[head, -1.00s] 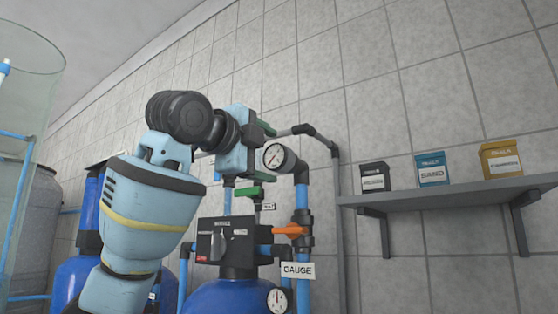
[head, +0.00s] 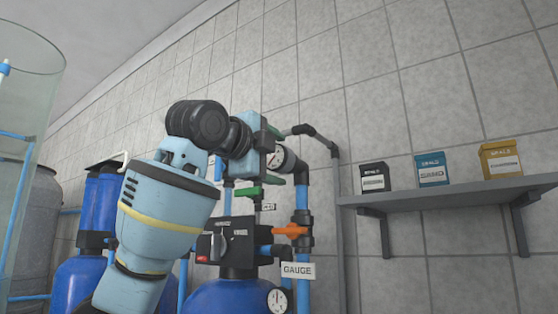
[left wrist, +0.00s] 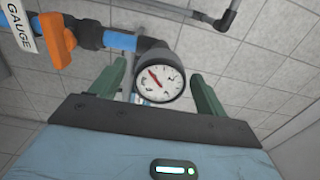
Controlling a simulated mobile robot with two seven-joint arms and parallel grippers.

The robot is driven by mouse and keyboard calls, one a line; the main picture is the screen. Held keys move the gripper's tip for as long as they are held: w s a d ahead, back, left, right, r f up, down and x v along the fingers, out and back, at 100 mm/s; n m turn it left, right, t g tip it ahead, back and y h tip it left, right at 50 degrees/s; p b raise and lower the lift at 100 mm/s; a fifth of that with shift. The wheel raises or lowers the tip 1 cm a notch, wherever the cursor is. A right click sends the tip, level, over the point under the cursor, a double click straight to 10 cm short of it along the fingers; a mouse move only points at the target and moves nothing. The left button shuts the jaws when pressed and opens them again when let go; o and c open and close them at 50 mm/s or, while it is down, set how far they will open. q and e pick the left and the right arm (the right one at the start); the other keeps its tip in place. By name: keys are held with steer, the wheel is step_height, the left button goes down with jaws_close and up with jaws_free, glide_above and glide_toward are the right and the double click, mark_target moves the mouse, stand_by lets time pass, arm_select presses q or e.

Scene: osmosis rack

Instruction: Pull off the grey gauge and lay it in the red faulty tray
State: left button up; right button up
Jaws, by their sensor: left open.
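A round gauge with a grey rim, white dial and red needle (head: 278,158) sits on the upper blue pipe beside the wall; I take it for the grey gauge. It also shows in the left wrist view (left wrist: 159,81). My left gripper (head: 274,157) is open, partly covering the gauge in the head view. In the left wrist view its green fingers (left wrist: 161,90) stand on either side of the gauge, with gaps; I cannot tell how deep it lies between them. My right gripper and the red faulty tray are not in view.
An orange valve handle (head: 291,230) and a GAUGE label (head: 298,270) are below the gauge. A second gauge (head: 278,300) is lower, by the blue tank (head: 225,298). A shelf (head: 450,193) with several boxes is at right. Grey pipe (left wrist: 232,12) runs behind the gauge.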

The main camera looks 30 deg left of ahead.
mark_target(274, 156)
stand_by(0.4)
arm_select(q)
steer(key=c, duration=1.3)
steer(key=shift+s+a, duration=0.2)
steer(key=shift+s, duration=2.8)
